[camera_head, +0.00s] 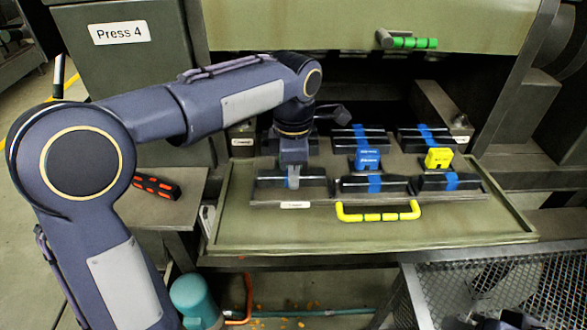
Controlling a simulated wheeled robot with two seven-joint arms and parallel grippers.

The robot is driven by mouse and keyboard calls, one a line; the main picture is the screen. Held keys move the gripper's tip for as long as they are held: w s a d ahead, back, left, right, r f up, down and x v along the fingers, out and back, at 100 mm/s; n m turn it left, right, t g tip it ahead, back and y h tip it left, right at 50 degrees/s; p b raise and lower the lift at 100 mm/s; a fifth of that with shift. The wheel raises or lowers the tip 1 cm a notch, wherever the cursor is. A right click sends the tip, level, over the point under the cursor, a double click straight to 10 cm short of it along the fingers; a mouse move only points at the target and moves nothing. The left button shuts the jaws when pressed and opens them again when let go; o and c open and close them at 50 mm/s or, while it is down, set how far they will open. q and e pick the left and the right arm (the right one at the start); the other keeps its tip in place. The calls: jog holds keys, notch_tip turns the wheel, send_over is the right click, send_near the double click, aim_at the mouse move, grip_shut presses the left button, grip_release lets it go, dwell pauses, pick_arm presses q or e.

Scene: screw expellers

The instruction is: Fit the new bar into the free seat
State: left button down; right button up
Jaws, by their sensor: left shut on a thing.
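My left gripper (292,180) reaches down over the front left of the open green drawer-like tray. It is shut on a dark bar (312,187) at the left end of the front row. I cannot tell whether this bar is fully down in its seat. The gripper and wrist hide part of the back-left area.
A blue block (367,160) and a yellow block (438,158) stand between the rows. A yellow handle (378,213) is on the tray front. A green-handled lid (360,25) hangs above. A red-and-black tool (157,186) lies on a side shelf. A mesh surface (545,285) is at lower right.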

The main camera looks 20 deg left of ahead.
pick_arm(q)
jog(key=shift+f, duration=0.1)
dwell(0.3)
jog(key=c, duration=0.7)
grip_release()
notch_tip(320, 180, up, 10)
jog(key=p, duration=0.9)
jog(key=shift+a, duration=0.1)
